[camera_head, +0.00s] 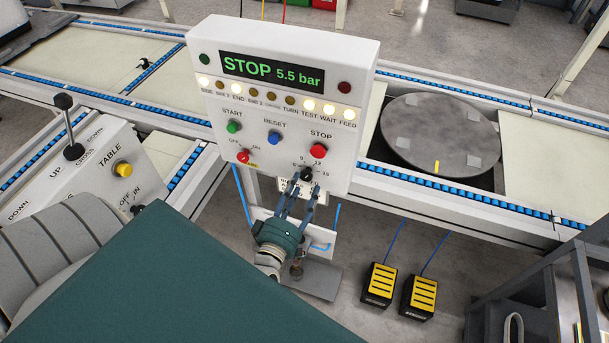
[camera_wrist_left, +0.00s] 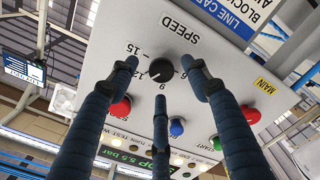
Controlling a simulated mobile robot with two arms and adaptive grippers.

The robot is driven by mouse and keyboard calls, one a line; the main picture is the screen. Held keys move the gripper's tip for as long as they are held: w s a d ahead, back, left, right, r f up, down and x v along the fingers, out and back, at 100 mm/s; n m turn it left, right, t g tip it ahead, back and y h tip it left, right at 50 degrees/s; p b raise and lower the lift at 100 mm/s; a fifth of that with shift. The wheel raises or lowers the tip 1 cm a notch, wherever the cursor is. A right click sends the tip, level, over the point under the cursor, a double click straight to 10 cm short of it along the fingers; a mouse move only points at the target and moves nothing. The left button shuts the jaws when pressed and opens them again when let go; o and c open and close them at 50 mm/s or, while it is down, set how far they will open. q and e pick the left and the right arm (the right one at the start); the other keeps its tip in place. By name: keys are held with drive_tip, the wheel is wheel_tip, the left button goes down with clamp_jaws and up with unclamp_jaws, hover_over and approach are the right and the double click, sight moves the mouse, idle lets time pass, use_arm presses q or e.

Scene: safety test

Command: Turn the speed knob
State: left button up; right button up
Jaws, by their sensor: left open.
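The speed knob (camera_head: 307,173) is a small black round knob low on the white control panel (camera_head: 225,104). In the left wrist view the speed knob (camera_wrist_left: 161,70) sits under the word SPEED, within a scale of numbers, and its pale mark seems to point toward 12. My left gripper (camera_head: 302,188) is open just below and in front of the knob. In the wrist view its dark blue fingertips (camera_wrist_left: 163,76) spread around the knob; I cannot tell whether any touches it. My right gripper is not in view.
A red STOP button (camera_head: 318,151), blue RESET button (camera_head: 274,138), green START button (camera_head: 233,127) and red switch (camera_head: 243,156) are close to the knob. The display (camera_head: 273,73) reads STOP 5.5 bar. A conveyor and round turntable (camera_head: 437,135) lie behind; yellow pedals (camera_head: 381,283) stand below.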

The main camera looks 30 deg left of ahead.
use_arm(q)
drive_tip(key=v, duration=0.9)
drive_tip(key=shift+d, duration=0.2)
drive_tip(key=shift+s, duration=0.1)
drive_tip(key=s+d+f+m+g+h, duration=0.2)
drive_tip(key=s+d+f+m+g, duration=0.1)
drive_tip(key=f, duration=0.6)
drive_tip(key=s+d+f+m+g+h, duration=0.1)
drive_tip(key=s+d+f+m+g, duration=0.2)
drive_tip(key=f, duration=0.6)
drive_tip(key=s+d+f+m+g+h, duration=0.2)
drive_tip(key=s+f+m, duration=0.15)
drive_tip(key=f, duration=0.55)
drive_tip(key=s+a+f+m+g, duration=0.1)
drive_tip(key=s+f+m+g, duration=0.3)
drive_tip(key=s+f, duration=0.3)
drive_tip(key=s+a+f+m+g+y, duration=0.1)
drive_tip(key=s+f+m+g, duration=0.3)
drive_tip(key=s, duration=1.1)
wheel_tip(320, 180, down, 3)
drive_tip(key=shift+s+a+f+g, duration=0.25)
drive_tip(key=shift+s+a+g, duration=0.05)
drive_tip(key=shift+a, duration=0.05)
drive_tip(key=shift+c, duration=0.5)
